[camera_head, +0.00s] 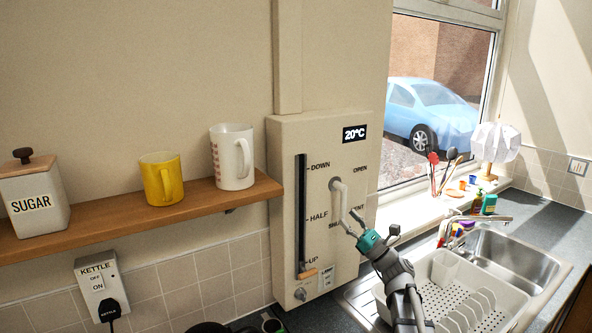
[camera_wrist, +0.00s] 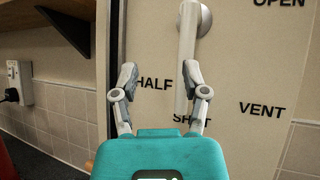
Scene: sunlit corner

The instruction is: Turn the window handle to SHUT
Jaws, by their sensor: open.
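The window handle (camera_head: 338,200) is a white lever on a beige wall panel (camera_head: 287,215). Its round pivot is at the top, and the lever hangs almost straight down. In the wrist view the handle (camera_wrist: 187,60) ends over the word SHUT, partly covering it; VENT and OPEN are to the right. My gripper (camera_head: 350,221) is at the lever's lower end. In the wrist view my gripper (camera_wrist: 160,76) is open, with the lever between the fingers, close to the right one. I cannot tell whether that finger touches it.
Left of the handle, a vertical slot with an orange slider (camera_head: 307,273) is marked DOWN, HALF, UP; the slider is low. A wooden shelf (camera_head: 110,222) carries mugs and a sugar jar. Right are the window sill (camera_head: 405,212), a lamp (camera_head: 495,143) and a sink (camera_head: 512,258) with a drainer.

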